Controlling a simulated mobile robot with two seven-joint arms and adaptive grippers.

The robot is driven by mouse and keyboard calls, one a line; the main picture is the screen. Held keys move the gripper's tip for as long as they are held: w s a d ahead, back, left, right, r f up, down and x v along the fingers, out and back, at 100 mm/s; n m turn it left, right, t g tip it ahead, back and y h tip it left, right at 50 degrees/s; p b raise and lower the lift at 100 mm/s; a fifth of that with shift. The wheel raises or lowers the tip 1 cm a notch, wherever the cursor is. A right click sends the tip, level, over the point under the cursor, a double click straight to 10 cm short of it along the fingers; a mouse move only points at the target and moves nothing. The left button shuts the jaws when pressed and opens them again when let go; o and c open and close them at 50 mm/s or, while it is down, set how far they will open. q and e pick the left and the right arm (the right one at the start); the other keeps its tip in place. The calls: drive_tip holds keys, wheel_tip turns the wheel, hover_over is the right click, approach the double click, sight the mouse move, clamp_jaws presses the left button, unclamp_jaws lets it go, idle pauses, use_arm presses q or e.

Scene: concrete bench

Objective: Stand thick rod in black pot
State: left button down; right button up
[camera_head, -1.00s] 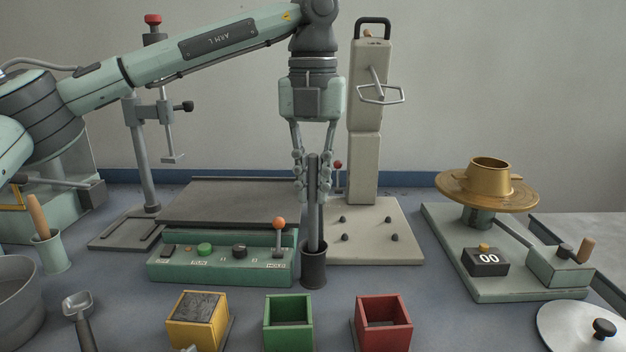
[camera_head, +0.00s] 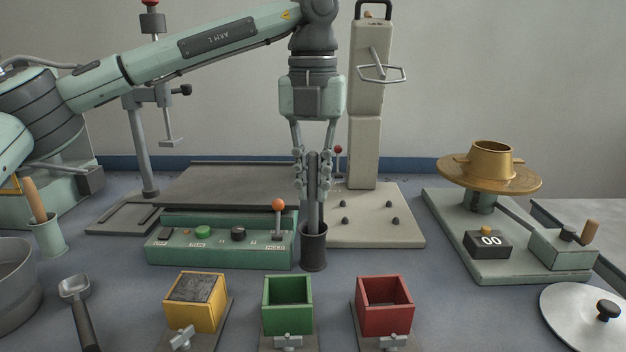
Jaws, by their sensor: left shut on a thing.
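The thick rod (camera_head: 313,203) is dark grey and upright. My left gripper (camera_head: 313,176) points straight down and is shut on the rod's upper part. The rod's lower end goes into the mouth of the black pot (camera_head: 314,250), a small dark cylinder standing on the bench in the middle of the view. The pot's wall hides the rod's bottom end, so I cannot tell whether it touches the pot's floor. My right gripper is not in view.
A green control box (camera_head: 222,240) with an orange-knobbed lever stands just left of the pot. A beige stand (camera_head: 388,226) is behind right. Yellow (camera_head: 194,304), green (camera_head: 287,305) and red (camera_head: 384,307) boxes line the front. Bench to the pot's right is clear.

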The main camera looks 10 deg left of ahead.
use_arm(q)
drive_tip(key=c, duration=1.5)
unclamp_jaws()
drive_tip(key=shift+o, duration=0.2)
wheel_tip(320, 180, up, 12)
drive_tip(key=shift+r, duration=0.1)
drive_tip(key=shift+s, duration=0.1)
